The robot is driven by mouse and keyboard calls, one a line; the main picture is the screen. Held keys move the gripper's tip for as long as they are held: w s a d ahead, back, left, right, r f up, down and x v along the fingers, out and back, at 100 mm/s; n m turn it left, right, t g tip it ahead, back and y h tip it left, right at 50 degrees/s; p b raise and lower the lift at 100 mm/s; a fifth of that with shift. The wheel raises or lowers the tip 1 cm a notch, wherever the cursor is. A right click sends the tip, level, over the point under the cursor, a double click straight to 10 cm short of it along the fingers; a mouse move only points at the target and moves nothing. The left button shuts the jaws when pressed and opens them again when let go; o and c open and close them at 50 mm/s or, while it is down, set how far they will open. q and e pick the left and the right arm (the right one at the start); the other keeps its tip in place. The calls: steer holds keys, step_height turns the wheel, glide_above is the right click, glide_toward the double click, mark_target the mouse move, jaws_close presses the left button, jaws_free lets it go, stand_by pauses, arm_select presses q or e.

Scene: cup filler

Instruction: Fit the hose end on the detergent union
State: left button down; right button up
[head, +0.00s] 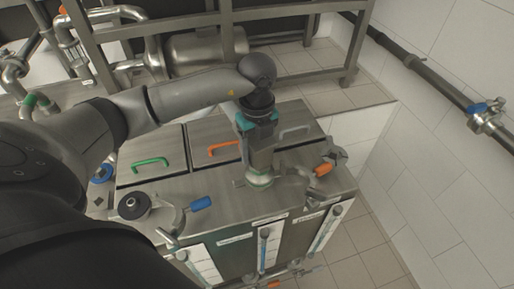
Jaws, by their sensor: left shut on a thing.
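My right gripper is not in view.
The steel tank (230,190) has lids with green (150,162), orange (222,146) and grey (295,130) handles. A black round piece (134,205) and a blue-handled valve (201,203) stand at the front left. A wall pipe (430,72) runs along the right.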

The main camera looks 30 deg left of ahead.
arm_select(q)
steer(key=shift+c, duration=2.1)
jaws_free()
steer(key=shift+r, duration=0.1)
steer(key=o, duration=0.4)
steer(key=shift+s, duration=0.1)
step_height(320, 180, up, 15)
steer(key=shift+r+p, duration=0.1)
steer(key=shift+p, duration=0.55)
step_height(320, 180, up, 5)
steer(key=p, duration=0.4)
steer(key=shift+p, duration=0.3)
